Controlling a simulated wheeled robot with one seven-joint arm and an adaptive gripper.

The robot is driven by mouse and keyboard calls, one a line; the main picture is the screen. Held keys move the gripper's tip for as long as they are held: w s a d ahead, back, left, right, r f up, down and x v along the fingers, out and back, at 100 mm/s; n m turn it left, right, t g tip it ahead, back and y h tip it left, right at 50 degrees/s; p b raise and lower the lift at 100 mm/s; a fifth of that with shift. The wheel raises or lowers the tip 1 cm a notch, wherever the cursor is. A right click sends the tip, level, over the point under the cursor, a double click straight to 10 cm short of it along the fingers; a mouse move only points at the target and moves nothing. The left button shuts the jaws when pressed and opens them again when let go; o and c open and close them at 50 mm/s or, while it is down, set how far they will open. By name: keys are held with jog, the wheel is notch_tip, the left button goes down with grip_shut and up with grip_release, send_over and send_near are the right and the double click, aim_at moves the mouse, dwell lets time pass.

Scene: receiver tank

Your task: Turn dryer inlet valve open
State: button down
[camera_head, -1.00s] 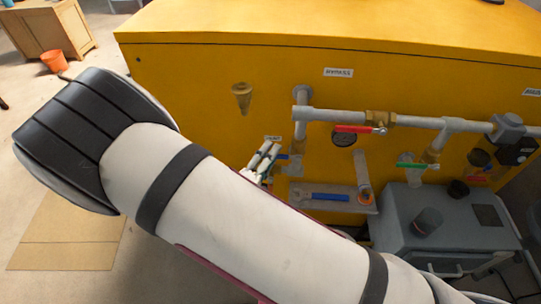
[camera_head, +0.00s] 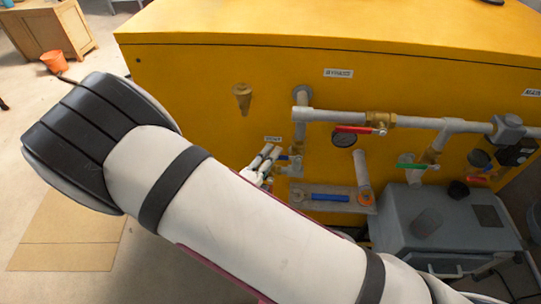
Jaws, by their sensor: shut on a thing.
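The gripper (camera_head: 262,169) shows just above my arm, left of the vertical pipe on the yellow cabinet's front. It is shut on the blue-handled valve there, the dryer inlet valve (camera_head: 284,158). Only a small bit of blue handle shows beside the fingers. My arm hides the lower part of the gripper, and the handle's exact angle cannot be told.
A red-handled valve (camera_head: 360,129) sits on the horizontal pipe under the bypass label (camera_head: 338,73). A green-handled valve (camera_head: 412,166) is farther right. A blue bar (camera_head: 330,198) lies on the grey bracket below. A grey box unit (camera_head: 440,235) stands at lower right.

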notch_tip(320, 180, down, 2)
jog(key=n+t, duration=0.1)
jog(key=n, duration=0.2)
jog(key=shift+d+f, duration=0.1)
jog(key=shift+d, duration=0.05)
jog(key=shift+s+d+f+n+t, duration=0.15)
jog(key=shift+f+n+t, duration=0.2)
jog(key=shift+n, duration=0.35)
jog(key=shift+w+d+f+n+t, duration=0.15)
jog(key=shift+f+n+t, duration=0.15)
jog(key=shift+n, duration=0.4)
jog(key=shift+s, duration=0.1)
jog(key=c, duration=1.6)
grip_release()
jog(key=v, duration=1.2)
